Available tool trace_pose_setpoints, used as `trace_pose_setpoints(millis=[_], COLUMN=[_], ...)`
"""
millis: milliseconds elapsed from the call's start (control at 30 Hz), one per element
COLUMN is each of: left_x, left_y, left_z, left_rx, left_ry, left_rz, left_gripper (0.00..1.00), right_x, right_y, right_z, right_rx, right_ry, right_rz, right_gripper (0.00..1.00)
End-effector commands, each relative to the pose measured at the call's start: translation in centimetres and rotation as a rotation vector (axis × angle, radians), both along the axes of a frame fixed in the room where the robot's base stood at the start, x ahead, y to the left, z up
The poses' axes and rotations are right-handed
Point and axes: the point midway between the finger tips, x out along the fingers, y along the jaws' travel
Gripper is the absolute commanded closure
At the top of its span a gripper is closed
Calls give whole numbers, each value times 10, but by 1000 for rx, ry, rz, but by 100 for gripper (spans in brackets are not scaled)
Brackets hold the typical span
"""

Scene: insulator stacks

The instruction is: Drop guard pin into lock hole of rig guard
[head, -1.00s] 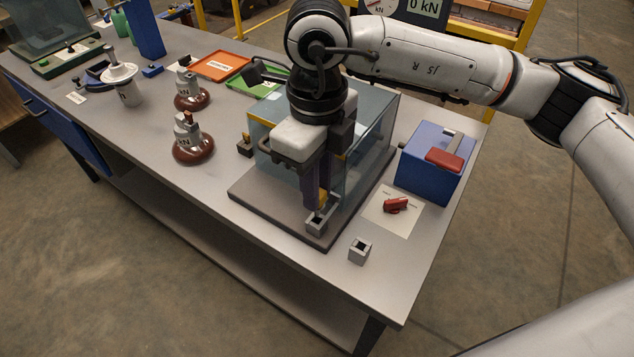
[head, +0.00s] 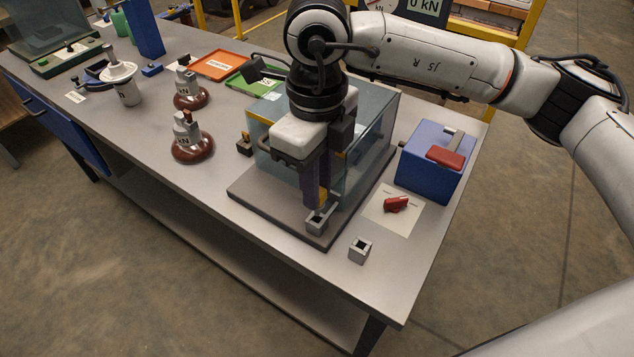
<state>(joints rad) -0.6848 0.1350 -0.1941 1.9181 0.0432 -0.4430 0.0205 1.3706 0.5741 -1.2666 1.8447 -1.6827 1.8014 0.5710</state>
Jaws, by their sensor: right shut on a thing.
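The rig guard (head: 370,150) is a clear box with yellow edging on a dark grey base plate (head: 262,200). A small grey bracket (head: 318,220) sits at the plate's front corner; I cannot tell whether the lock hole is in it. My right gripper (head: 317,197) points down just above this bracket, in front of the guard. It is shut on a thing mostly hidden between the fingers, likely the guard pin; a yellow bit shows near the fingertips. I cannot tell whether the pin touches the bracket. My left gripper is not in view.
A small grey square holder (head: 360,250) stands on the table's front right. A red clip (head: 396,204) lies on a white card (head: 408,222) beside a blue box with a red handle (head: 432,165). Brown insulators (head: 191,145) and orange and green trays (head: 222,66) are to the left.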

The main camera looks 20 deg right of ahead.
Motion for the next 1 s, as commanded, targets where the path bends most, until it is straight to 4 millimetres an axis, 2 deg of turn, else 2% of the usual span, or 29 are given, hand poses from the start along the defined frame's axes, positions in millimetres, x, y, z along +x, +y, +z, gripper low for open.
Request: trace_pose_setpoints(millis=[1000], left_x=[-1], left_y=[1], left_z=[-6], left_rx=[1], left_ry=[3], left_rz=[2], left_gripper=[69], right_x=[0], right_y=[0], right_z=[0], right_rx=[1], right_ry=[-1], right_rz=[0], right_gripper=[100])
